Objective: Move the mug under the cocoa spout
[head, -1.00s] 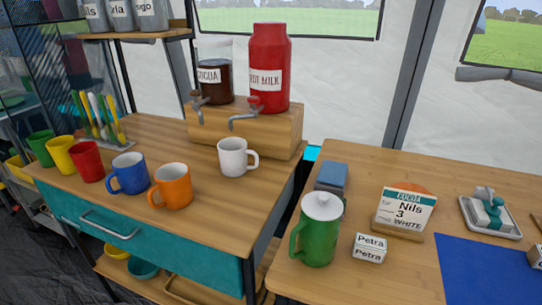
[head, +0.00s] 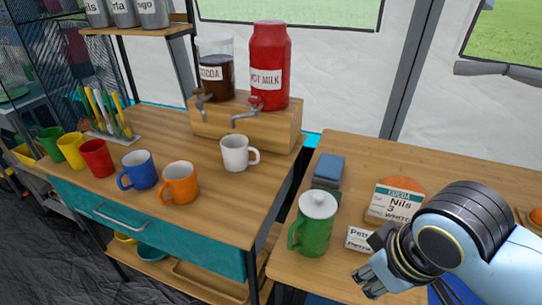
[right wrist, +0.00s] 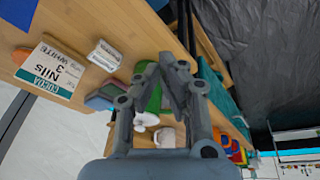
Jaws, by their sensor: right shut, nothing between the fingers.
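A white mug (head: 235,152) stands upright on the left counter, in front of the wooden dispenser block. The cocoa container (head: 216,70), clear with dark liquid, has a grey spout (head: 204,101) at the block's left; the mug is to the right of and below it. The red hot milk container (head: 269,65) has its own spout (head: 246,115), which sits above the mug. My right gripper (head: 368,280) is over the right table's front, well away from the mug. It is shut and empty; its fingers also show in the right wrist view (right wrist: 168,68). My left gripper is not in view.
A green lidded pot (head: 314,224) stands on the right table between my right gripper and the mug. A blue box (head: 328,168), an order card (head: 394,200) and a Petra label block (head: 359,239) are nearby. Orange (head: 179,182) and blue (head: 139,170) mugs stand left of the white mug.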

